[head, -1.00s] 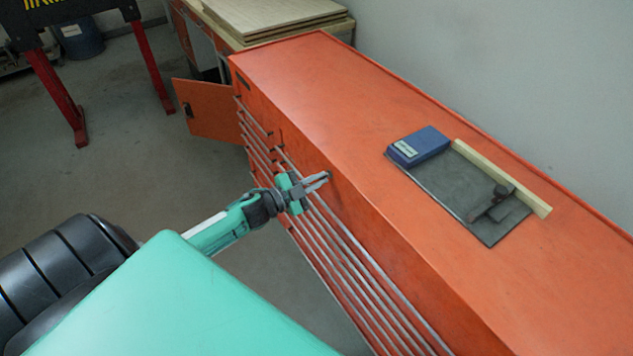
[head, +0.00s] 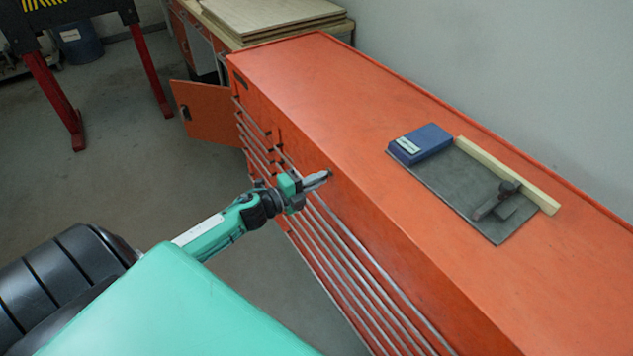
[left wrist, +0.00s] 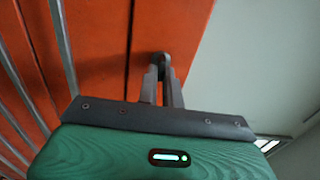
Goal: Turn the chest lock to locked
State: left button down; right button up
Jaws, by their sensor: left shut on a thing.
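The orange chest (head: 300,95) runs diagonally across the head view, with its drawer front facing left. My left gripper (head: 322,177) reaches the upper front of the chest, just below the top edge. It is shut on the chest lock, a small dark metal piece that the fingers mostly hide in the head view. In the left wrist view the rounded lock (left wrist: 161,60) shows at the tips of the two grey fingers of the left gripper (left wrist: 163,76). The lock's exact angle is hard to tell. My right gripper is not in view.
A dark mat (head: 455,185) on the chest top carries a blue box (head: 420,143) and a dark tool (head: 495,199); a wooden strip (head: 508,176) lies beside it. Drawer rails (head: 345,255) line the front. An orange door (head: 207,113) stands open at the far end.

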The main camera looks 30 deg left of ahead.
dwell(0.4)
pick_arm(q)
jog(key=c, duration=1.6)
grip_release()
jog(key=shift+o, duration=0.2)
jog(key=shift+s, duration=0.15)
jog(key=b+v, duration=0.3)
jog(key=v, duration=1)
jog(key=shift+s+a, duration=0.2)
jog(key=shift+s, duration=0.1)
jog(key=shift+f, duration=0.1)
